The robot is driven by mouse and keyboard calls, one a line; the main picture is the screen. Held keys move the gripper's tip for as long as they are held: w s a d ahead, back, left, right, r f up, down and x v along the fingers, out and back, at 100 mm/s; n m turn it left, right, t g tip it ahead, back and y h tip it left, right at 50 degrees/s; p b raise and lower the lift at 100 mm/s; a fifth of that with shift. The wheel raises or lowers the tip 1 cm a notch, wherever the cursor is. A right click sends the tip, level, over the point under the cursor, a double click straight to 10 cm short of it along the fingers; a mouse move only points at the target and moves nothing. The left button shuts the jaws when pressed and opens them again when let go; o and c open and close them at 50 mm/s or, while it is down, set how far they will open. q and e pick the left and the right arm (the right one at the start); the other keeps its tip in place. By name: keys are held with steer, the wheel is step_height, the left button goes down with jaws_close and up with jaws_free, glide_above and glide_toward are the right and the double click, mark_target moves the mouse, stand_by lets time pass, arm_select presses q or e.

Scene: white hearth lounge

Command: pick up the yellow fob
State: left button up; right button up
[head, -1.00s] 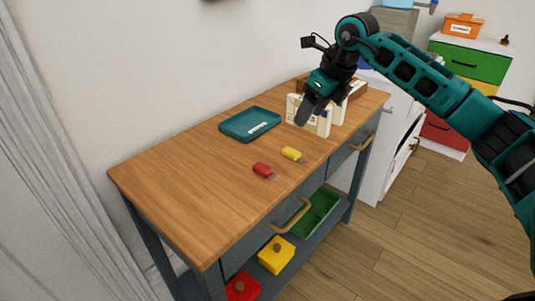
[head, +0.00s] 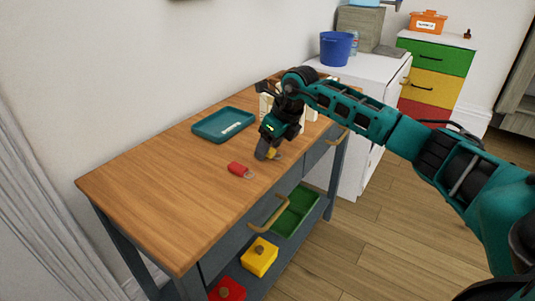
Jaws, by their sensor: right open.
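The yellow fob (head: 274,153) lies on the wooden tabletop, right of the red fob, and is partly hidden by my right gripper. My right gripper (head: 266,153) points down over the yellow fob, with its dark fingers right at it. The jaws are open; whether the fingers are on both sides of the fob cannot be told from this angle. My left gripper is not in view.
A red fob (head: 238,169) lies just left of the gripper. A teal tray (head: 224,126) sits behind it. Cream boxes stand behind my wrist. A blue bucket (head: 336,48) stands on the white cabinet. The table's left part is clear.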

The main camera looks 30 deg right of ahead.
steer(key=shift+f, duration=0.15)
steer(key=shift+c, duration=0.2)
steer(key=shift+w, duration=0.1)
steer(key=shift+c, duration=0.8)
jaws_close()
